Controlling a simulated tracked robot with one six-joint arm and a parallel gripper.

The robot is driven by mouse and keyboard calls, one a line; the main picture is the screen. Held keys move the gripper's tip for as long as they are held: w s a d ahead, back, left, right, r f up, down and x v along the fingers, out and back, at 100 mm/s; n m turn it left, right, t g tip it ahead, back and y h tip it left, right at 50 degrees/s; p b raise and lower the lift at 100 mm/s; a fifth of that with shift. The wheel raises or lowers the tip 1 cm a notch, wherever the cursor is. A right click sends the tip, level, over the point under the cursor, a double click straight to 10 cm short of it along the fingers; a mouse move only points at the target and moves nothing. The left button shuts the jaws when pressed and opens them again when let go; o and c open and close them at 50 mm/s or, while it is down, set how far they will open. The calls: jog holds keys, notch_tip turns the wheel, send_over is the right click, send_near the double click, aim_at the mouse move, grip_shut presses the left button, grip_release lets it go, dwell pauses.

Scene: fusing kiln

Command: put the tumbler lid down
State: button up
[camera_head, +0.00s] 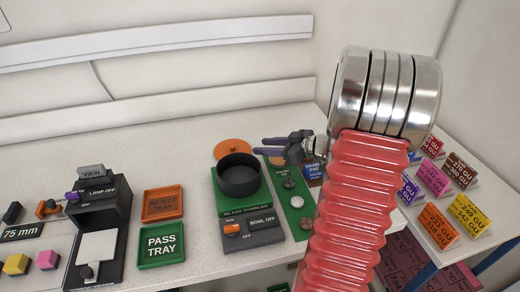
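The tumbler lid, an orange disc (233,146), shows flat just behind the black bowl (240,182) of the glass tumbler. The bowl's front rim hides none of its own dark opening, and the lid is off it. I cannot tell whether the lower fingertip touches the lid.
A tumbler switch panel (249,231) stands in front of the bowl. A green mat (305,226) with small round pieces lies to the right. The orange reject tray (162,204) and green pass tray (161,245) are left. My red ribbed arm covers the right middle. The back counter is clear.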

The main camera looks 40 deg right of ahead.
jog(key=shift+w+a, duration=0.15)
jog(key=shift+a, duration=0.1)
jog(key=shift+w+r, duration=0.1)
jog(key=shift+w+r, duration=0.25)
jog(key=shift+r, duration=0.05)
jog(key=w+r+m+h, duration=0.1)
jog(key=w+r+h, duration=0.45)
jog(key=r, duration=0.25)
jog(key=s+a+r+m+g+h, duration=0.1)
jog(key=s+a+r+m+h, duration=0.25)
jog(key=a+r, duration=0.25)
jog(key=s+a+f+g+y, duration=0.2)
jog(key=s+a+g, duration=0.1)
jog(key=s+a, duration=0.8)
jog(key=s+a+f+g+y, duration=0.2)
jog(key=s+a+g, duration=0.1)
jog(key=s+a, duration=0.8)
jog(key=shift+s+a+f, duration=0.25)
jog(key=shift+a+f, duration=0.1)
jog(key=shift+a, duration=0.2)
jog(key=shift+d, duration=0.1)
